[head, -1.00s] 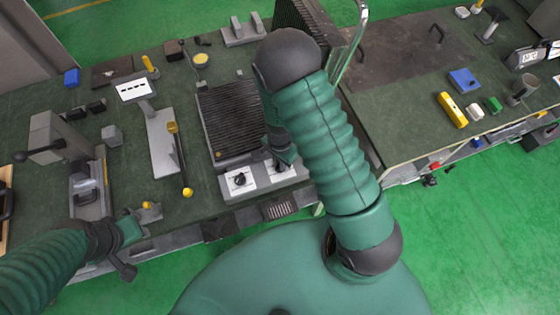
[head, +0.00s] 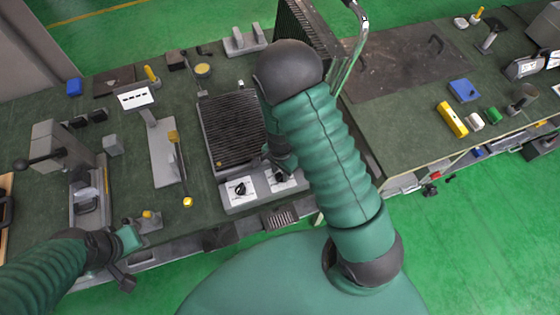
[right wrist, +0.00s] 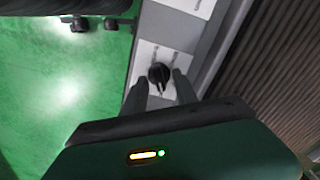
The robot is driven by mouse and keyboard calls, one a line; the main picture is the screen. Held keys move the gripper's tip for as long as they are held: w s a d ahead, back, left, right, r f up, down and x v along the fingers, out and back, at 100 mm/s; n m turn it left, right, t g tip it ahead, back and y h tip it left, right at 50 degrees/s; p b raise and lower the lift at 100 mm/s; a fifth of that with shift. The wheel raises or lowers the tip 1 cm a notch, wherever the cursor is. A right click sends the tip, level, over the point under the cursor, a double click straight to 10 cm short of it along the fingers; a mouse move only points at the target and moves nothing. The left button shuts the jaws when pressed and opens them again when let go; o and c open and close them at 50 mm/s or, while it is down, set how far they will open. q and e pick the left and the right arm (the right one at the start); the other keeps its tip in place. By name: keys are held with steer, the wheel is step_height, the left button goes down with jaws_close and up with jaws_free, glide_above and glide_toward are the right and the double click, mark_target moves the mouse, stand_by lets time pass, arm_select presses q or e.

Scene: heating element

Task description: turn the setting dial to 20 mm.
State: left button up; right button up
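The heating element has a black ribbed plate (head: 232,128) and a grey front strip with two black dials on white panels. The left dial (head: 240,188) is uncovered in the head view. My right gripper (head: 281,170) is over the right panel and partly hides the dial there. In the right wrist view a black dial (right wrist: 159,76) with a pointed knob sits just beyond and between the two fingers of my right gripper (right wrist: 161,84). The fingers are apart, with gaps to the knob. The scale is too small to read. My left gripper (head: 125,262) is at the bench's front edge, its fingers unclear.
A yellow block (head: 452,119) lies on the right bench.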

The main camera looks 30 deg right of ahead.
mark_target(280, 174)
step_height(280, 174, up, 16)
steer(key=p, duration=0.1)
steer(key=shift+p, duration=0.35)
steer(key=shift+f, duration=0.15)
steer(key=s+a+f+n+t+b, duration=0.1)
steer(key=s+a+n+b, duration=0.3)
steer(key=n, duration=1)
steer(key=shift+s+a+f+n+t+b, duration=0.3)
steer(key=shift+s+n+t+b, duration=0.1)
steer(key=shift+t+b, duration=0.45)
steer(key=shift+s, duration=0.1)
